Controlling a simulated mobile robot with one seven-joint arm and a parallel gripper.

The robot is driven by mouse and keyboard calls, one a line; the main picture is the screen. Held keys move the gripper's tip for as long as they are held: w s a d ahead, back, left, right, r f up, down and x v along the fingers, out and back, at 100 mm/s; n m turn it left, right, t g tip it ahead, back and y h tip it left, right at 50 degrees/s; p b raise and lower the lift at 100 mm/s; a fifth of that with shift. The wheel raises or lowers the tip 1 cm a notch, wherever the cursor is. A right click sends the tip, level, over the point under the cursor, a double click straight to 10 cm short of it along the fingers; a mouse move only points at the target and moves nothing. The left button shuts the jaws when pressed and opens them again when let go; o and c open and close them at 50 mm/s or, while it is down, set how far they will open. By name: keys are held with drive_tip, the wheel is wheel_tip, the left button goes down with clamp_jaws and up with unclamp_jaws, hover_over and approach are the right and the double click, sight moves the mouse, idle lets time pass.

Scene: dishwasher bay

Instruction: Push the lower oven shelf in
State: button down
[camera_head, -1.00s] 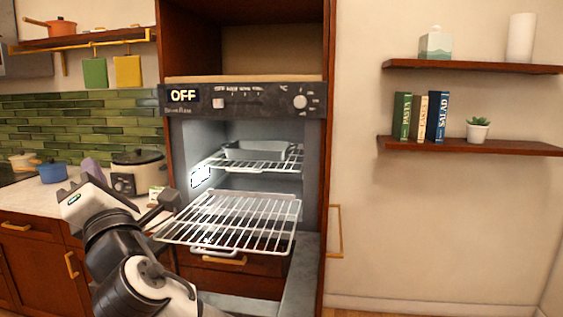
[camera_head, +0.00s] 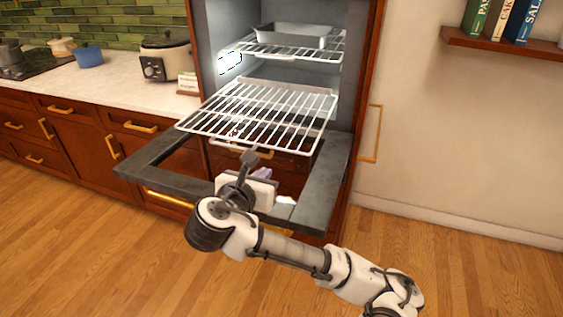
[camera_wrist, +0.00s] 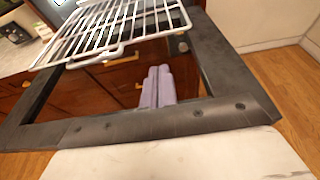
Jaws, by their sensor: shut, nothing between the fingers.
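The lower oven shelf (camera_head: 262,112) is a white wire rack pulled far out of the oven, over the open door (camera_head: 325,190). Its front edge stands free. In the wrist view the rack (camera_wrist: 108,28) shows at the upper left, beyond the dark door frame (camera_wrist: 150,124). My gripper (camera_head: 250,157) is shut and empty, just in front of and below the rack's front edge; I cannot tell whether it touches. The upper shelf (camera_head: 290,48) is inside the oven and bears a metal baking pan (camera_head: 292,35).
The oven door lies open and flat, with a dark frame around its glass. A counter (camera_head: 110,85) with a slow cooker (camera_head: 166,57) is to the left. The wooden floor (camera_head: 90,240) in front is clear.

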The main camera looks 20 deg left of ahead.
sight(285, 151)
drive_tip(key=p+x, duration=0.1)
drive_tip(key=x, duration=0.6)
drive_tip(key=r+p+x, duration=0.1)
drive_tip(key=x, duration=0.3)
drive_tip(key=shift+w+p, duration=0.35)
drive_tip(key=shift+w, duration=0.15)
